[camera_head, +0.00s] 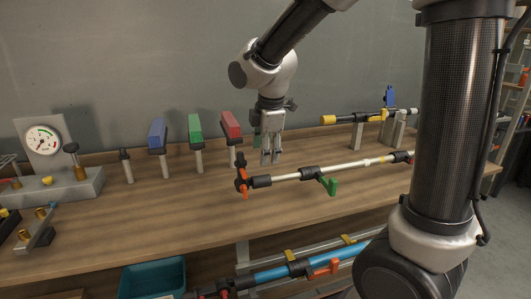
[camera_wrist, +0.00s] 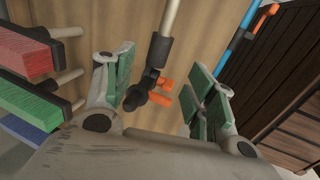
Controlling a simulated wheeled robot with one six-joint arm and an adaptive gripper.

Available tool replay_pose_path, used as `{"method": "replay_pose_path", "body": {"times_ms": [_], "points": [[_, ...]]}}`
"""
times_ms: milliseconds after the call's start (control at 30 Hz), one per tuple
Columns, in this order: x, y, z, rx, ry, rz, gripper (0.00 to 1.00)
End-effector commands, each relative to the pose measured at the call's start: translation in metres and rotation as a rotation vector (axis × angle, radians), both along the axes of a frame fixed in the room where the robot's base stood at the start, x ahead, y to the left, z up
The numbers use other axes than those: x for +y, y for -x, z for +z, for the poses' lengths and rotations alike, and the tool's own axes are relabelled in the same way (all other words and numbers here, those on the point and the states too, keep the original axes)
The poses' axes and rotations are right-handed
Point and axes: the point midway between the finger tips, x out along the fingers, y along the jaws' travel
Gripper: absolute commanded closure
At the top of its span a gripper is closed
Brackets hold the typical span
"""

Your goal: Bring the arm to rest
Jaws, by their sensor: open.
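My gripper (camera_head: 271,157) hangs from my arm above the wooden workbench (camera_head: 120,222), fingers pointing down. In the wrist view its green-padded fingers (camera_wrist: 160,92) stand apart, with nothing held between them. Below and between them in that view is the black and orange end fitting (camera_wrist: 148,92) of a pale pipe (camera_wrist: 171,17). In the head view the fitting (camera_head: 242,175) is just left of the fingertips. The pipe (camera_head: 350,166) runs right from it, with a green handle. I cannot tell the exact gap between fingers and pipe.
Blue (camera_head: 157,134), green (camera_head: 195,127) and red (camera_head: 230,125) blocks stand on posts left of my gripper. A pressure gauge (camera_head: 43,140) stands at the far left. A yellow-and-black tool (camera_head: 353,118) rests on posts at the right. A teal bin (camera_head: 152,279) and blue pipe (camera_head: 271,274) are below the bench.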

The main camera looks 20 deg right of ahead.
Motion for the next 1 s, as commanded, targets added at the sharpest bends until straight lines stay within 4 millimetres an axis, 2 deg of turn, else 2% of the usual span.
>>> {"method": "replay_pose_path", "body": {"times_ms": [267,367,467,533,600,800,1000], "points": [[0.000,0.000,0.000,0.000,-0.004,-0.016,0.44],[-0.001,0.002,-0.001,0.010,-0.020,-0.096,0.44],[-0.005,0.014,-0.008,0.050,-0.043,-0.249,0.44],[-0.011,0.031,-0.015,0.089,-0.056,-0.386,0.44],[-0.020,0.053,-0.013,0.112,-0.080,-0.542,0.44],[-0.066,0.118,0.008,0.122,-0.181,-0.992,0.44],[-0.110,0.187,0.029,0.075,-0.326,-1.348,0.44]]}}
